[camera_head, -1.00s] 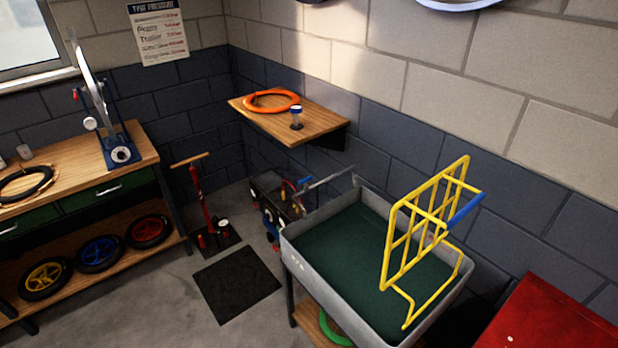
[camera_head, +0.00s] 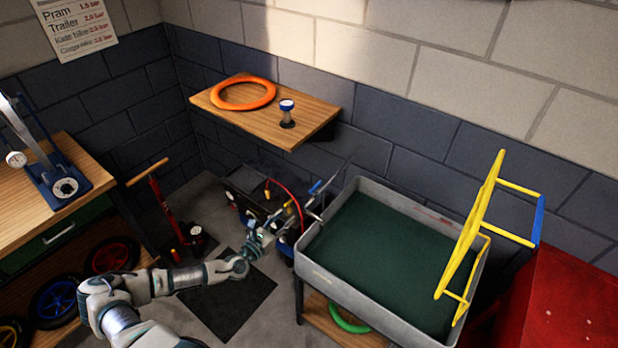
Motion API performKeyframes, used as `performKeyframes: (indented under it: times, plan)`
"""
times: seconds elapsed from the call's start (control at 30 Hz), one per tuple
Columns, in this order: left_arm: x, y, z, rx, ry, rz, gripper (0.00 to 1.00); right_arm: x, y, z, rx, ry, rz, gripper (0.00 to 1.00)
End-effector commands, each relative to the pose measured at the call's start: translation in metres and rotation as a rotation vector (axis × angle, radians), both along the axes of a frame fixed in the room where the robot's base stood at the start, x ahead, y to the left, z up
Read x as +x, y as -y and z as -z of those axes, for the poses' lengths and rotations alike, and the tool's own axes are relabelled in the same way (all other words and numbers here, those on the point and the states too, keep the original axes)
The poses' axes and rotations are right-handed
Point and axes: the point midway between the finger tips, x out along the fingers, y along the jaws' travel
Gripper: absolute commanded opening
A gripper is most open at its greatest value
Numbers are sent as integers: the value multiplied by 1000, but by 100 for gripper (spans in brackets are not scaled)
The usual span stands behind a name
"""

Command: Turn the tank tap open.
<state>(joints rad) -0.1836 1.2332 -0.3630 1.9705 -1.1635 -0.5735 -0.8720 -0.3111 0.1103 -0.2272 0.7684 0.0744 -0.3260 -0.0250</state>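My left arm comes in from the lower left, and its gripper (camera_head: 262,237) is over the floor between the red pump and the grey tub, close in front of the dark machine. The gripper is small and overlaps the clutter behind it, so its finger opening cannot be told. The dark compressor-like machine (camera_head: 247,183) stands in the corner with a red hose (camera_head: 291,196) and small yellow and blue parts. Which of these small parts is the tank tap cannot be made out; my gripper hides some of the machine's front. My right gripper is not in view.
A grey tub (camera_head: 340,284) with a dark green inside holds a yellow rack (camera_head: 471,228) on the right. A wall shelf (camera_head: 240,117) hangs above the machine. A red floor pump (camera_head: 162,215) stands left. A workbench (camera_head: 15,225) is at left, a red cabinet (camera_head: 575,315) at right.

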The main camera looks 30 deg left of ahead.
Motion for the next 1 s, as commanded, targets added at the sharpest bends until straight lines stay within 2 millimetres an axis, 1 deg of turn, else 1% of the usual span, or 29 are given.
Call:
performKeyframes:
  times: [0.03,0.13,0.27,0.4,0.57,0.77,0.87,1.0]
  plan:
    - [1,1,-4,20,6,10,38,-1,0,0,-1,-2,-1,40]
    - [8,-1,-4,29,8,13,38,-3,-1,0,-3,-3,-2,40]
    - [25,-4,-3,20,12,9,38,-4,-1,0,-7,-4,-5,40]
    - [51,-8,-1,12,13,7,38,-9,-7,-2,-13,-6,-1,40]
    - [84,-7,0,8,11,7,38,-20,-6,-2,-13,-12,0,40]
    - [129,-3,1,8,11,8,38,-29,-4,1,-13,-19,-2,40]
    - [148,1,1,11,9,9,38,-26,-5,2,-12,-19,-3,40]
    - [166,4,2,13,8,10,38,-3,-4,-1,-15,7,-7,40]
